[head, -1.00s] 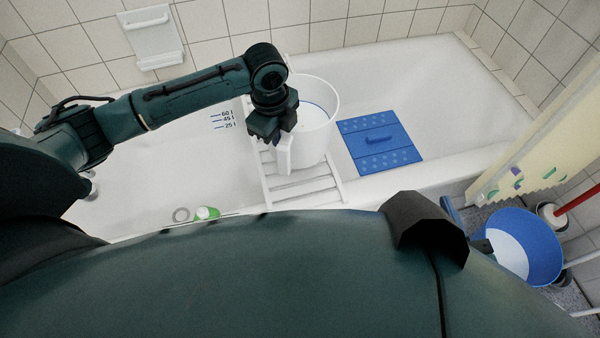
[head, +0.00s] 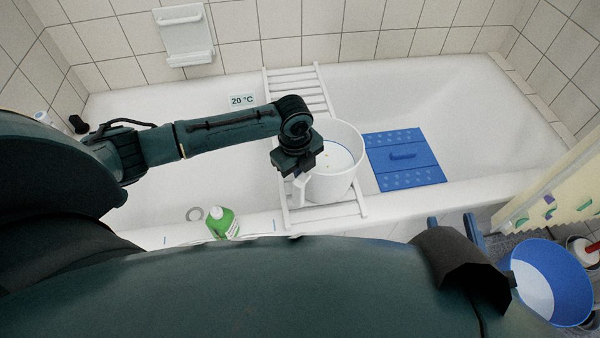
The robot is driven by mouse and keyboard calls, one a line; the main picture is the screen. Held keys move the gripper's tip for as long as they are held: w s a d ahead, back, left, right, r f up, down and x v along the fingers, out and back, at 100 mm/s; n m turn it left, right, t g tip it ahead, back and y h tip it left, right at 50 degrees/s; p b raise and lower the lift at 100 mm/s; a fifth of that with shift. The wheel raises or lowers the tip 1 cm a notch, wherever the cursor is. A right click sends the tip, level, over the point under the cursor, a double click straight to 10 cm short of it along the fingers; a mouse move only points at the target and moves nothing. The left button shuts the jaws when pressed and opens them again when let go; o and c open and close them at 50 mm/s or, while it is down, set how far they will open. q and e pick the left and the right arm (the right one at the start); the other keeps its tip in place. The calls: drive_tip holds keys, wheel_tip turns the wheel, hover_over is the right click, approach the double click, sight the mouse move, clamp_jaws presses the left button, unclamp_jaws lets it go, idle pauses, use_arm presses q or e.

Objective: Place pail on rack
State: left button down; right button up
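The white pail (head: 345,180) stands upright over the near part of the white slatted rack (head: 304,213), which lies across the bathtub. The pail hides part of the rack, so I cannot tell whether its base touches the slats. My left gripper (head: 301,176) is at the pail's left side, at the white handle. It appears shut on the handle, though its fingertips are hard to make out. My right gripper is not in view.
A blue mat (head: 427,158) lies right of the pail. A blue bucket (head: 577,283) stands on the floor at right. The tub's right end is clear.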

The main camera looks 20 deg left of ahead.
use_arm(q)
drive_tip(key=shift+f, duration=0.2)
drive_tip(key=c, duration=2)
unclamp_jaws()
drive_tip(key=shift+c, duration=0.2)
drive_tip(key=o, duration=0.5)
drive_tip(key=shift+c, duration=0.2)
